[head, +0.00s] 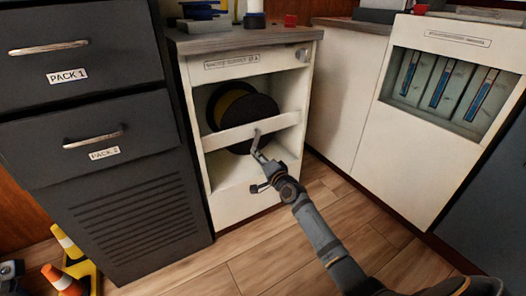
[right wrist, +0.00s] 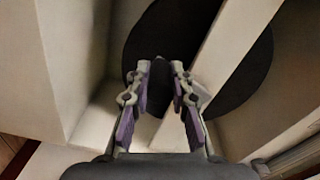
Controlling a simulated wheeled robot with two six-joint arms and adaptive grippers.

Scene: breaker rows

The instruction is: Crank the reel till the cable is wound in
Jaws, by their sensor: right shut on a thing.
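The reel (head: 262,107) is a large dark disc with a yellow-brown winding (head: 232,106) behind its face. It sits in the open bay of the white cabinet, behind a white cross bar (head: 225,138). My right gripper (head: 257,139) reaches up to the reel's front at that bar. In the right wrist view its fingers (right wrist: 160,75) are closed around a dark crank handle (right wrist: 160,88), with the reel's black disc (right wrist: 240,85) behind. The fingers hide part of the handle. A dark part at the lower left edge of the head view seems to be my left gripper (head: 10,271); its fingers are unclear.
Dark drawers (head: 85,95) marked PACK stand close on the left. A white unit (head: 455,45) with blue-striped slots stands on the right. Traffic cones (head: 62,280) are at the lower left. Wooden floor (head: 270,260) is open in front of the cabinet.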

